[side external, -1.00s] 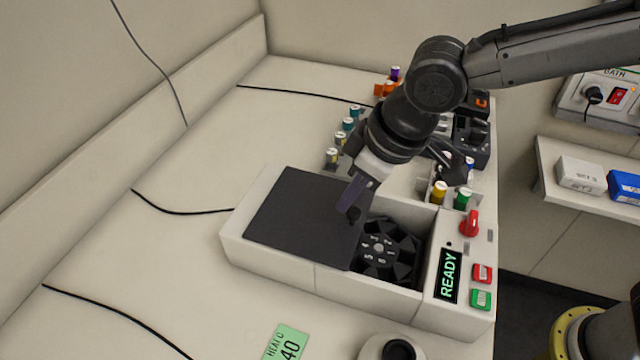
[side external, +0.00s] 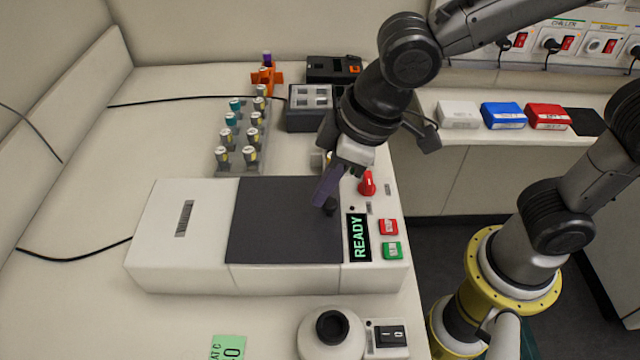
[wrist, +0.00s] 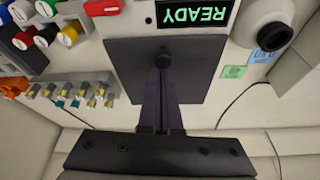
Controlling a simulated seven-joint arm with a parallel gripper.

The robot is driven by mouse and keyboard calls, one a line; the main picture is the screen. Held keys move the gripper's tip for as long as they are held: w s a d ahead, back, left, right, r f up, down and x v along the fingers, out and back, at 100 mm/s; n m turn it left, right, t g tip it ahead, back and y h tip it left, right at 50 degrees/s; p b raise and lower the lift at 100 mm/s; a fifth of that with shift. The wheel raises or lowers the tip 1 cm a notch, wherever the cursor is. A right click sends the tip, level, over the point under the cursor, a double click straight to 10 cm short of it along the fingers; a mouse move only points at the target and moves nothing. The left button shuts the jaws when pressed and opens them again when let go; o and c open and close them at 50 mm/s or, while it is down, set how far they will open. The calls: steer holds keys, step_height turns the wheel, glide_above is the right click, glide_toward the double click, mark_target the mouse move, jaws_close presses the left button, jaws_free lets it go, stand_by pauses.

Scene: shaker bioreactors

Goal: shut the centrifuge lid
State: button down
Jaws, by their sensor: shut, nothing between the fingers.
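The centrifuge (side external: 180,235) is a white box on the bench with a dark sliding lid (side external: 275,225). The lid now lies over the rotor opening, up against the control panel that reads READY, and the rotor is hidden. A small black knob (side external: 330,207) stands on the lid near its panel-side edge. My gripper (side external: 322,200) is shut, with its fingertips beside the knob; I cannot tell if they touch it. In the wrist view the lid (wrist: 195,75) lies under my shut fingers (wrist: 162,72), whose tips are at the knob.
A tube rack (side external: 240,140) with several capped tubes and a grey block (side external: 312,108) stand behind the centrifuge. A red knob (side external: 367,184) and red and green buttons are on the panel. A round white device (side external: 332,335) stands in front.

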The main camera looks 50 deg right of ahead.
mark_target(297, 209)
steer(key=w+a, duration=0.1)
steer(key=w+a+r, duration=0.1)
steer(key=w, duration=0.1)
steer(key=shift+w+a+r, duration=0.15)
steer(key=shift+r, duration=0.05)
steer(key=s+d+r+m+t, duration=0.1)
steer(key=s+d+r+m, duration=0.1)
steer(key=d+r, duration=0.75)
steer(key=s+d+r+m+t+h, duration=0.1)
steer(key=s+d+m, duration=0.2)
steer(key=d, duration=0.4)
steer(key=s+d+f+m+h, duration=0.1)
steer(key=s+d+f+m, duration=0.1)
steer(key=s+d+f, duration=0.5)
steer(key=shift+s+d+f, duration=0.35)
steer(key=shift+s+f, duration=0.2)
steer(key=shift+s, duration=0.2)
